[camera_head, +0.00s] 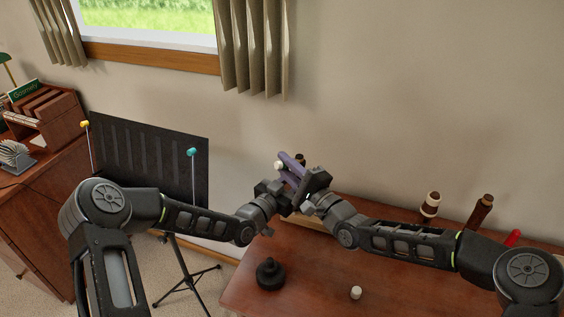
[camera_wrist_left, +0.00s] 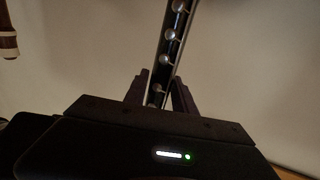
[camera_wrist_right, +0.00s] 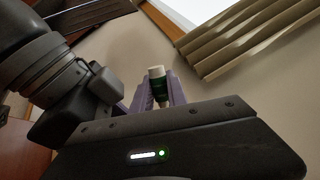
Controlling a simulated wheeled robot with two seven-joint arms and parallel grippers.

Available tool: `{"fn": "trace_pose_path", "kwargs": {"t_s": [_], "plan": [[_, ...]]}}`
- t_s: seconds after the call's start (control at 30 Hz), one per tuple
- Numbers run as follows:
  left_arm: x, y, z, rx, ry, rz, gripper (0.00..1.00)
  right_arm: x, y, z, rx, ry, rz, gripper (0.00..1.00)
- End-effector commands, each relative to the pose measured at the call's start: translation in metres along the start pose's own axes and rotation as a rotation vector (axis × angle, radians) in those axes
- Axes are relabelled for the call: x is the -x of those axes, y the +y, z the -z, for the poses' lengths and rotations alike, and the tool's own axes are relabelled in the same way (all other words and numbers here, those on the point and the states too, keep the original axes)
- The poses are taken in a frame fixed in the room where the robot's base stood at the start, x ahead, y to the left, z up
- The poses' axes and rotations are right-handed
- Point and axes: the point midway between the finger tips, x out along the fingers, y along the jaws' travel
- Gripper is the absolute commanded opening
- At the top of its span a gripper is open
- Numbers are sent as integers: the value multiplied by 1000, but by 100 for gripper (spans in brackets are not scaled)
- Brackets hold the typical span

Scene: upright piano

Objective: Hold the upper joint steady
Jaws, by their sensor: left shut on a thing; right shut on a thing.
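The upper joint (camera_wrist_left: 171,45) is a dark tube with a row of round silver keys. In the left wrist view it rises between the fingers of my left gripper (camera_wrist_left: 160,98), which is shut on its lower part. My right gripper (camera_wrist_right: 155,98), with purple fingers, is shut on a small green tube (camera_wrist_right: 159,90) with a white top. That white top also shows in the head view (camera_head: 278,165). Both grippers are close together above the table, and the upper joint is mostly hidden there by them.
The wooden table (camera_head: 320,270) holds a black flared piece (camera_head: 270,275) and a small white cylinder (camera_head: 356,293). A brown-and-white piece (camera_head: 430,206), a brown piece (camera_head: 480,211) and a red object (camera_head: 513,238) stand at the right. A black music stand (camera_head: 150,160) is at the left.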

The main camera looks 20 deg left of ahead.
Motion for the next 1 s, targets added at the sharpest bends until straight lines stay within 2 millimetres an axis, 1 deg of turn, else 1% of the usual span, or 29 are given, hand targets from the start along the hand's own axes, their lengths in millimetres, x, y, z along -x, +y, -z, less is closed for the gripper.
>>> {"fn": "trace_pose_path", "kwargs": {"t_s": [0.23,0.53,1.0], "plan": [[0,0,0,0,1,0,0,5,2,4,0,0,1,0],[0,0,0,0,1,0,0,6,2,4,0,-1,1,0],[0,0,0,0,1,0,0,-1,5,2,-1,-1,1,0]]}}
